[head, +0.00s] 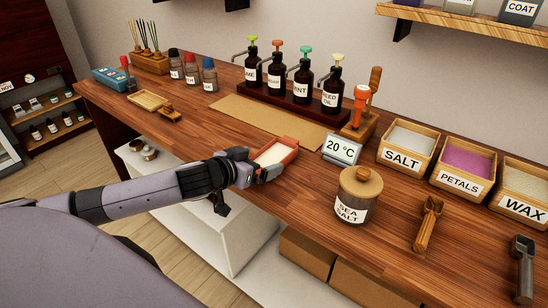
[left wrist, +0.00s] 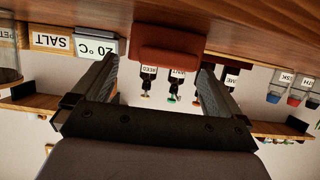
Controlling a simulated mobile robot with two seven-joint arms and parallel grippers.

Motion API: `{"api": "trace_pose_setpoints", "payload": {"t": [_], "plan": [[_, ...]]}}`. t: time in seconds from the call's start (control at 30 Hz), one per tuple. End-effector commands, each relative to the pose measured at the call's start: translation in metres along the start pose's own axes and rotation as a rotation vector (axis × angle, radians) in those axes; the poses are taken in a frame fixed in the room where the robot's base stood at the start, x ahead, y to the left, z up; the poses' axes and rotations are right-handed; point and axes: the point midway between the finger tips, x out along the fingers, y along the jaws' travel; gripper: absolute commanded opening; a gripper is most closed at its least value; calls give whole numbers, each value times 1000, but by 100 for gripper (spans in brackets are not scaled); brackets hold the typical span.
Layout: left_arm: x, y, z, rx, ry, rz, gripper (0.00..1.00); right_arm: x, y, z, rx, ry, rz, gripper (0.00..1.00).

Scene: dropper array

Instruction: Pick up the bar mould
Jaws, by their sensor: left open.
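The bar mould (head: 288,158) is a small terracotta-red box with a pale filling, lying on the wooden counter near its front edge. It also shows in the left wrist view (left wrist: 166,42), where the picture is upside down. My left gripper (head: 262,168) is at the mould's front left side. Its fingers are open, and in the left wrist view the mould lies ahead, in the gap between the fingertips. The fingers' exact contact with the mould is hard to tell. My right gripper is in neither view.
A 20 °C display (head: 342,148) stands right of the mould, with a sea salt jar (head: 357,195) in front of it. A brown mat (head: 240,112) and several pump bottles on a rack (head: 290,105) are behind. Counter left of the mould is mostly clear.

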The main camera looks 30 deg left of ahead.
Motion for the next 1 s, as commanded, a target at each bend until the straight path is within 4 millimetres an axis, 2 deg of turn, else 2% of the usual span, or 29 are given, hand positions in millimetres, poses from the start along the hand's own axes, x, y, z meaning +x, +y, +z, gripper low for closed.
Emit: {"api": "trace_pose_setpoints", "payload": {"t": [0.2,0.4,0.77,0.93,1.0], "plan": [[22,-2,-8,-2,3,-1,100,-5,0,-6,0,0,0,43],[42,-2,-7,-2,1,-1,100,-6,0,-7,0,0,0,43],[47,-2,-6,0,0,1,100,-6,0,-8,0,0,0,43],[47,-2,-6,0,0,0,48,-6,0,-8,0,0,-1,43],[47,-2,-7,0,3,1,44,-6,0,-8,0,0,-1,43]]}}
